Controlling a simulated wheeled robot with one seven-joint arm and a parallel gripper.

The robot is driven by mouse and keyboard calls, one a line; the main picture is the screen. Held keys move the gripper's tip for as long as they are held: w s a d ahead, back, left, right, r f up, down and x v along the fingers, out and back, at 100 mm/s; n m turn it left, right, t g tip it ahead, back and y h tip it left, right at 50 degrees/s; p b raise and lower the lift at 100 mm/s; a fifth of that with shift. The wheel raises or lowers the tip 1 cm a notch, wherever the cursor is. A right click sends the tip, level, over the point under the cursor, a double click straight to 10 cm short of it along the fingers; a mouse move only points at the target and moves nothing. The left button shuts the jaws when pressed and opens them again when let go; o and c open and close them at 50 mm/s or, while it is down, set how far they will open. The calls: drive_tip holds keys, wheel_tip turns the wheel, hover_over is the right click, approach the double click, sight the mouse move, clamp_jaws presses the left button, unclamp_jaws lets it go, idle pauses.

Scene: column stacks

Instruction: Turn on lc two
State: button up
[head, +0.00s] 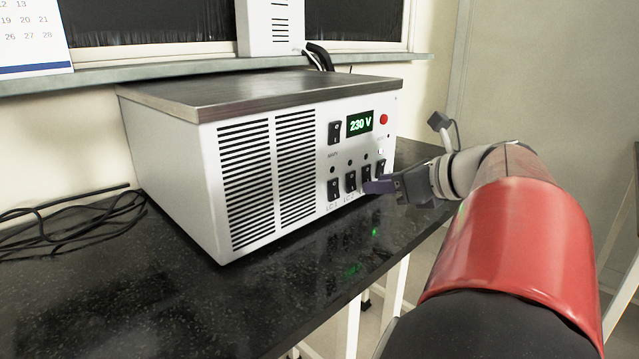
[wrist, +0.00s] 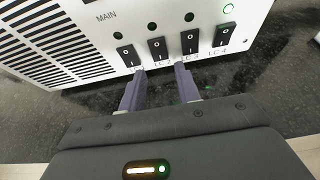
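The LC 2 switch (wrist: 157,50) is a black rocker on the white front panel, second from the left in the lower row of switches. It also shows in the head view (head: 350,181). The lamp above it (wrist: 152,26) looks dark green and unlit. Which side of the rocker is pressed in is hard to tell. My gripper (wrist: 160,68) is open and empty, its two purple fingers apart, with tips just below the LC 2 switch, one to each side. In the head view my gripper (head: 370,187) is close to the panel; contact cannot be told.
LC 1 (wrist: 128,55) is left of LC 2; LC 3 (wrist: 190,41) and LC 4 (wrist: 223,34) are right. The LC 4 lamp (wrist: 228,8) looks bright. The main switch (head: 335,133) is above, beside a display (head: 360,124) reading 230 V. Cables (head: 70,215) lie on the black bench (head: 100,300).

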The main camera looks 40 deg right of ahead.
sight(353, 187)
drive_tip(key=x, duration=0.5)
